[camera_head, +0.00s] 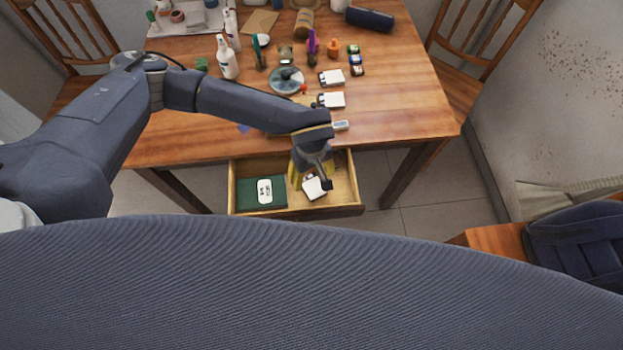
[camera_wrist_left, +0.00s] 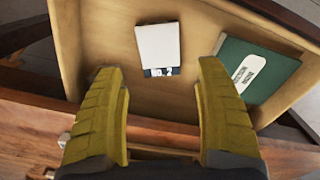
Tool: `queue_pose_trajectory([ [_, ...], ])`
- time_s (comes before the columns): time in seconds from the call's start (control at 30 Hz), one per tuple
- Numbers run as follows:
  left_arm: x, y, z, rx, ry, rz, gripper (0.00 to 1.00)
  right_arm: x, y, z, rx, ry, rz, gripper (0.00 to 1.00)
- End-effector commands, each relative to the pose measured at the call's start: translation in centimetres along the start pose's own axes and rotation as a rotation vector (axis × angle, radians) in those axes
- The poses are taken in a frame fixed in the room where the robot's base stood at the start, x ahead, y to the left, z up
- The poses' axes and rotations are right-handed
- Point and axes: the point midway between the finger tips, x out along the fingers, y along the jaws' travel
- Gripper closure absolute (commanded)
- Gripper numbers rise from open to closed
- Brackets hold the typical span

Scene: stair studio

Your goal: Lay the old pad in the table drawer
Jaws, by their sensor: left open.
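A white pad (camera_head: 314,188) with a dark marked edge lies flat on the floor of the open table drawer (camera_head: 336,211). In the left wrist view the pad (camera_wrist_left: 158,44) lies beyond and between my fingertips, apart from both. My left gripper (camera_head: 311,178) is over the drawer, pointing down, with its yellow fingers spread wide and empty (camera_wrist_left: 158,78). In the head view it partly hides the pad. Two similar white pads, one farther back (camera_head: 333,77) and one nearer (camera_head: 332,100), lie on the table. I cannot tell by looks which is old. My right gripper is not in view.
A green booklet (camera_head: 250,194) with a white label lies in the drawer's left part. The wooden table (camera_head: 400,110) holds bottles, a round dish (camera_head: 286,80), small toy cars and a dark cylinder (camera_head: 369,18). The drawer's right side has bare floor.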

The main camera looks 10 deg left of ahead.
Motion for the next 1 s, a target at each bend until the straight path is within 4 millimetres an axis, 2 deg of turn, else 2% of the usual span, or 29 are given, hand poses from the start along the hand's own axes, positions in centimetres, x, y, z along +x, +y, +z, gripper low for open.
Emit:
queue_pose_trajectory([
  [0.2, -3.6, 0.1, -0.1, 0.001, 0.002, 0.002, 0.29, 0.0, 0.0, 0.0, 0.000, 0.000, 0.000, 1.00],
  [0.4, -5.5, 0.0, 0.0, 0.000, 0.001, 0.000, 0.29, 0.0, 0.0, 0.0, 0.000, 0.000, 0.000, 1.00],
  [0.6, -6.2, 0.0, 0.0, -0.001, 0.000, 0.000, 0.29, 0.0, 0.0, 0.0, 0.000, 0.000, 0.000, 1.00],
  [1.0, -6.3, 0.0, 0.0, -0.001, 0.000, -0.001, 0.29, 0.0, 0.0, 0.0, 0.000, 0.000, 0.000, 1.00],
])
